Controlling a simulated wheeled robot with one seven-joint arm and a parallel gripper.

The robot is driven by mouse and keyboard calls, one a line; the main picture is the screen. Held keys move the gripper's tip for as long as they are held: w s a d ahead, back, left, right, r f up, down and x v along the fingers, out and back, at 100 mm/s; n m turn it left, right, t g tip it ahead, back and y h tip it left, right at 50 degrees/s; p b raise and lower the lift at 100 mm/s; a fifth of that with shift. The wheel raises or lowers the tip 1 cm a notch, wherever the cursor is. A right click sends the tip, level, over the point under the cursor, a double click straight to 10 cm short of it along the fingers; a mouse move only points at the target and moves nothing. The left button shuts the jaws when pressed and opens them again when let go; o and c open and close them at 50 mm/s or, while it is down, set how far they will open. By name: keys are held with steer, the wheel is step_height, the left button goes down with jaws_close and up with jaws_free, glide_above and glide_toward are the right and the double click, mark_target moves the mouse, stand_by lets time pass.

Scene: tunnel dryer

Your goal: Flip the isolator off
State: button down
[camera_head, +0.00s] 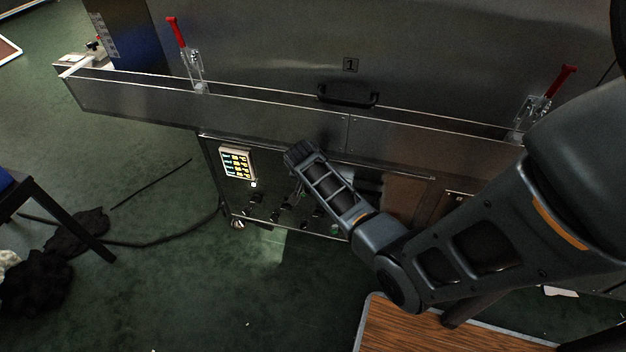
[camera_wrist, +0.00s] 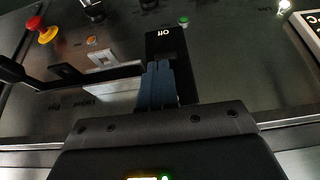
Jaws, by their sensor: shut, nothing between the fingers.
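The isolator appears to be the black plate (camera_wrist: 166,42) with an upside-down "off" label in the wrist view. Its lower part is hidden behind my fingers, so its switch position cannot be told. My gripper (camera_wrist: 160,68) is shut and empty, its blue fingertips together over or against the plate's lower part; contact cannot be told. In the head view my gripper (camera_head: 298,190) reaches down to the machine's front control panel, and the isolator cannot be made out there.
The wrist view shows a red emergency stop (camera_wrist: 43,30), an orange button (camera_wrist: 92,40), a green button (camera_wrist: 183,20) and a pale bracket (camera_wrist: 108,60) near the fingers. A lit keypad (camera_head: 238,163) is left of my arm. A steel ledge (camera_head: 270,120) overhangs the panel.

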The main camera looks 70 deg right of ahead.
steer(key=f+h+b, duration=0.1)
steer(key=b, duration=0.1)
steer(key=a+h+b, duration=0.1)
steer(key=h+b, duration=0.1)
steer(key=b, duration=0.1)
steer(key=f+h+b, duration=0.1)
steer(key=h+b, duration=0.1)
steer(key=b, duration=0.1)
steer(key=shift+s+a+f, duration=0.1)
steer(key=shift+a+f, duration=0.2)
steer(key=shift+a, duration=0.1)
steer(key=shift+r+p, duration=0.45)
steer(key=shift+r, duration=0.35)
steer(key=shift+a, duration=0.15)
